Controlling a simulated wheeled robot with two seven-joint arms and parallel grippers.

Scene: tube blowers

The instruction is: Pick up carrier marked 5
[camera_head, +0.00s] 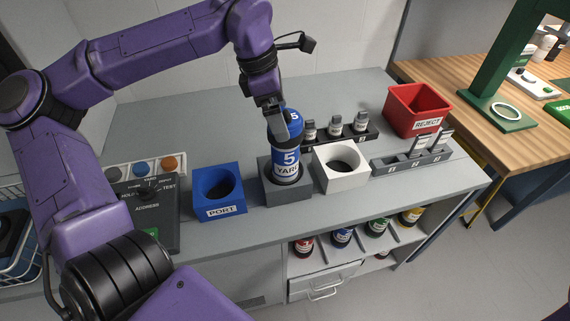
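The carrier marked 5 (288,171) is a blue cylinder with a white YARD label and a dark base. It stands upright in the grey holder (288,195) on the bench. My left gripper (279,126) points down at the carrier's blue top from behind and left. One finger overlaps the top; the other finger is hidden, so I cannot tell whether it grips. My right gripper is not in view.
A blue PORT block (220,205) and a white block (341,179), both with round openings, flank the grey holder. Small bottles in racks and a red REJECT bin (415,101) stand right. A control panel (148,205) is left. Several carriers sit on the shelf below.

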